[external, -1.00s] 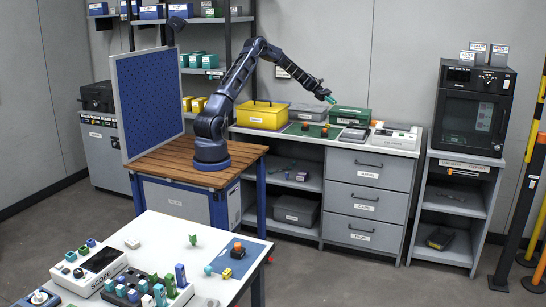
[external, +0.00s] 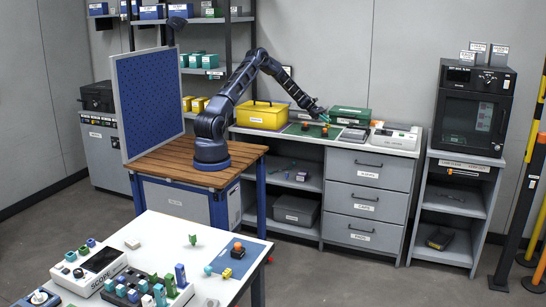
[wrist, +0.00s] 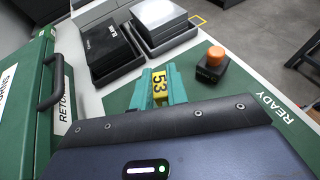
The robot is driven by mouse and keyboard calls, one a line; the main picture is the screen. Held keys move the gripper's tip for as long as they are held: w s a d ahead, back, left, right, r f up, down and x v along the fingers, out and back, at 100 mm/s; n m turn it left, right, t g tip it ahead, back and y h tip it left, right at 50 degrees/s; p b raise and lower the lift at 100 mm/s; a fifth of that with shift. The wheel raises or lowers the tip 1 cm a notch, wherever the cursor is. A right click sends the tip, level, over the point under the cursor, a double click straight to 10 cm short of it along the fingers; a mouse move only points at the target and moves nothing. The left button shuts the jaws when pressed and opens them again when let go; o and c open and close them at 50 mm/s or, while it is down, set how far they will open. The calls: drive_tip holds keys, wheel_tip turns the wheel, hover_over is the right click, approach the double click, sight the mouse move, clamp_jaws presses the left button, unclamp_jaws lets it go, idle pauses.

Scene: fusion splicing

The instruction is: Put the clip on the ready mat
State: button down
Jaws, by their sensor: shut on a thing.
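The clip (wrist: 159,88) is yellow with a dark "53" and shows between the teal fingertips of my gripper (wrist: 161,86) in the wrist view. My gripper is shut on it. The ready mat (wrist: 238,87) is dark green with white "READY" lettering along its edge, and the clip is over it. I cannot tell whether the clip touches the mat. In the external view, my gripper (external: 327,118) reaches down over the mat (external: 296,131) on the back counter; the clip is too small to make out there.
A black block with an orange top (wrist: 211,66) stands on the mat, right of the clip. Dark grey trays (wrist: 110,48) lie beyond the mat. A green case (wrist: 28,95) with a handle stands at the left.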

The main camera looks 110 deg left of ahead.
drive_tip(key=shift+f, duration=2.85)
drive_tip(key=shift+f, duration=0.1)
drive_tip(key=c, duration=1.4)
unclamp_jaws()
drive_tip(key=shift+s+a+r, duration=0.1)
drive_tip(key=shift+s+r, duration=0.1)
drive_tip(key=v, duration=0.4)
drive_tip(key=shift+s, duration=0.1)
wheel_tip(320, 180, up, 6)
drive_tip(key=shift+s+f, duration=0.1)
drive_tip(key=shift+f, duration=0.1)
drive_tip(key=shift+r, duration=0.8)
